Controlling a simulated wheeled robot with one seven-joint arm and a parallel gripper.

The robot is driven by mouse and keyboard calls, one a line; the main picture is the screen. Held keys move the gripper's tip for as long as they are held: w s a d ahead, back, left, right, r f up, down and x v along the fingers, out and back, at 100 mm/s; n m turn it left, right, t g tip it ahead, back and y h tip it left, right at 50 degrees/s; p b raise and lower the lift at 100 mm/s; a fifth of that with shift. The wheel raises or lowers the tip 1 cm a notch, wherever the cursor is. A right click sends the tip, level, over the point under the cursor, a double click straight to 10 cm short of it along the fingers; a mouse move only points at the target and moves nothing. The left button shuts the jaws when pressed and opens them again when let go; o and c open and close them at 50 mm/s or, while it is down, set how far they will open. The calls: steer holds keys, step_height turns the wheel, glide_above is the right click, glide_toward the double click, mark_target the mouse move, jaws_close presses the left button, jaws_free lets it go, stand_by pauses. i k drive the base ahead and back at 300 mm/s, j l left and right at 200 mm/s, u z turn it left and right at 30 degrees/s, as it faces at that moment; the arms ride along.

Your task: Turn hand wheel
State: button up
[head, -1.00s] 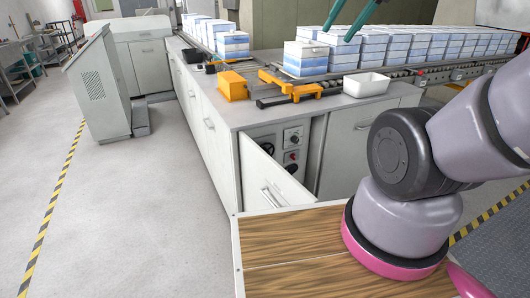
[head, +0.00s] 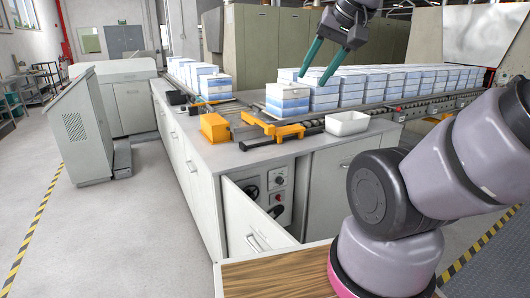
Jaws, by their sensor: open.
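The hand wheel (head: 252,192) is a small dark round wheel on the grey control panel (head: 290,182) inside the open cabinet. The open door (head: 248,222) stands in front of the panel and hides its lower part. My gripper (head: 313,77) has two green fingers, spread apart and empty. It points down near the white and blue boxes at the back, well above and behind the wheel. It touches nothing that I can see.
White and blue boxes (head: 288,98) line the conveyor. A yellow bin (head: 214,127) and a white tray (head: 347,123) sit on the counter (head: 235,155). A grey console (head: 82,130) stands at left. The floor (head: 120,225) at left is clear.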

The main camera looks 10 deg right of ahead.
mark_target(247, 192)
steer(key=k, duration=0.45)
steer(key=u, duration=0.45)
steer(key=k+u, duration=0.15)
steer(key=u, duration=0.7)
steer(key=l+u, duration=0.1)
steer(key=l, duration=0.45)
steer(key=l+u, duration=0.1)
steer(key=l, duration=0.5)
steer(key=k+l+u, duration=0.1)
steer(key=l, duration=0.45)
steer(key=k+l+u, duration=0.1)
steer(key=l, duration=0.45)
steer(key=k+l, duration=0.1)
steer(key=l, duration=1)
steer(key=k+l, duration=0.15)
steer(key=l, duration=0.4)
steer(key=k+l, duration=0.1)
steer(key=l, duration=0.45)
